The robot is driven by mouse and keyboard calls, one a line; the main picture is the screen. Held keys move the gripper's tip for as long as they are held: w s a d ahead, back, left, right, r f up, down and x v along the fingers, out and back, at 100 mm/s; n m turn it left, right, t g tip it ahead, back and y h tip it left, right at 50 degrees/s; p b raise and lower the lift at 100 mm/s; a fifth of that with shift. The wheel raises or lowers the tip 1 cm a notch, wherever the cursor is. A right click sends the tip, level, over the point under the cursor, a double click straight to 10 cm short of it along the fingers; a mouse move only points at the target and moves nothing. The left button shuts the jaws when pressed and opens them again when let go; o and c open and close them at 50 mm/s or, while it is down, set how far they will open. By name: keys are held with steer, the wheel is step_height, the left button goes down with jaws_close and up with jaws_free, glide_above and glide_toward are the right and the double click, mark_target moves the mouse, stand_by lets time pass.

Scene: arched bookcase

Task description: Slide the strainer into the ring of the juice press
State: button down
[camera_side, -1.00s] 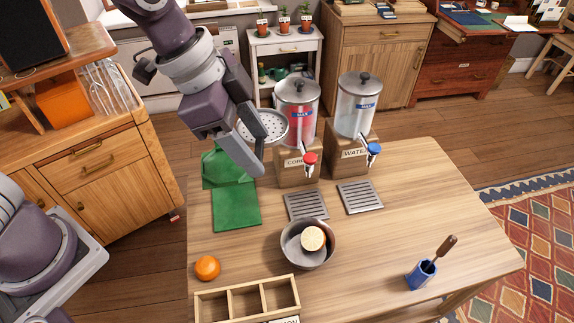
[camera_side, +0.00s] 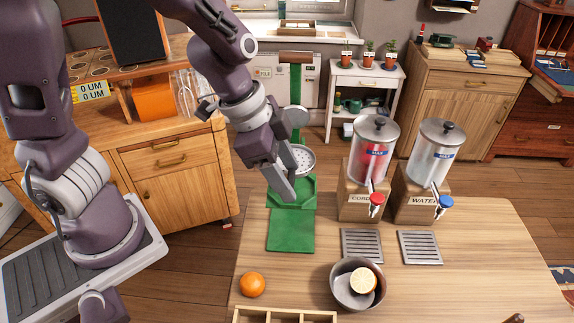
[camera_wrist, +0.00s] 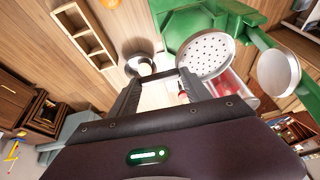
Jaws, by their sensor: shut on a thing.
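The strainer (camera_side: 303,156), a round metal dish with holes, is held in my gripper (camera_side: 285,180) above the juice press. In the wrist view the strainer (camera_wrist: 205,54) lies beside my right finger, and my gripper (camera_wrist: 160,88) points down past it.
A red-tapped dispenser (camera_side: 370,165) and a blue-tapped water dispenser (camera_side: 430,165) stand right of the press. An orange (camera_side: 252,284), a metal bowl (camera_side: 345,292) with a cut fruit half (camera_side: 363,280), and a divided wooden tray (camera_side: 250,316) are nearer the front.

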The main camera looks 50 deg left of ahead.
steer(key=shift+f, duration=2.85)
steer(key=shift+f, duration=0.15)
steer(key=shift+f, duration=0.15)
steer(key=shift+f, duration=0.75)
stand_by(0.4)
steer(key=shift+c, duration=2.1)
jaws_free()
